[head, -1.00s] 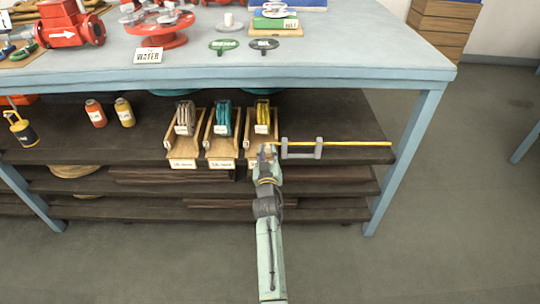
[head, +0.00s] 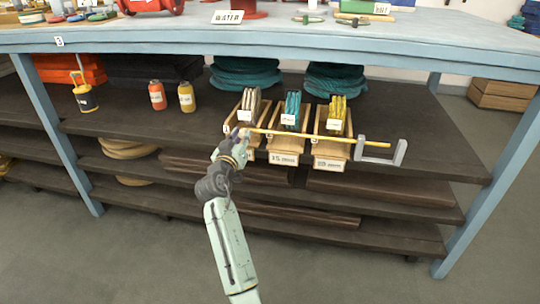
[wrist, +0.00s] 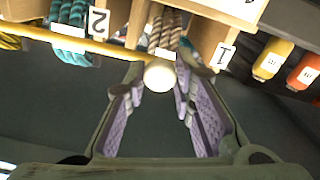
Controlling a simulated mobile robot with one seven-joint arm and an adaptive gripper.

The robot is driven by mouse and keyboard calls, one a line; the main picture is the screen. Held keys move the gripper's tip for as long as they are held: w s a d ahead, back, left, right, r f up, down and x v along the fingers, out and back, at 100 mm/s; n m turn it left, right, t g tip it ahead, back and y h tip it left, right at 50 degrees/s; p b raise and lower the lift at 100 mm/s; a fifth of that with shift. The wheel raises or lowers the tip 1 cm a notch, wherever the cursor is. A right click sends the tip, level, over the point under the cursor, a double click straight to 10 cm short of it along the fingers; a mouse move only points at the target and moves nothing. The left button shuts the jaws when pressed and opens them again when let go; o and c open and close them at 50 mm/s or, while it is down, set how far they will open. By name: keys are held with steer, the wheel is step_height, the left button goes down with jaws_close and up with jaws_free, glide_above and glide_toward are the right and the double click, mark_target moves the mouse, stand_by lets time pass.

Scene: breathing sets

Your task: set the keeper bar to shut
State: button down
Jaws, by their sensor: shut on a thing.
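The keeper bar (head: 300,135) is a thin yellow rod. It lies across the fronts of the three wooden trays, and its right end is in a grey bracket (head: 398,152). In the wrist view, the bar (wrist: 70,40) runs from the left edge to a pale round knob (wrist: 159,76) at its end. My gripper (head: 238,136) is at the bar's left end, by the left tray (head: 232,122). In the wrist view, my gripper (wrist: 159,92) has its purple-padded fingers on both sides of the knob, shut on it. The exact finger contact is partly hidden.
The middle tray (head: 284,156) and right tray (head: 331,162) hold coiled bundles. Red (head: 157,96) and yellow (head: 186,97) bottles stand left of the trays. The blue-grey tabletop (head: 300,36) overhangs the dark shelf. A table leg (head: 490,200) stands at right.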

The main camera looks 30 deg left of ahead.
steer(key=s+a+b, duration=0.2)
steer(key=a, duration=0.5)
steer(key=shift+b, duration=0.3)
steer(key=c, duration=1.3)
jaws_free()
steer(key=shift+c, duration=0.2)
steer(key=v, duration=0.7)
steer(key=shift+s, duration=0.2)
steer(key=shift+d+r, duration=0.1)
steer(key=shift+r, duration=0.05)
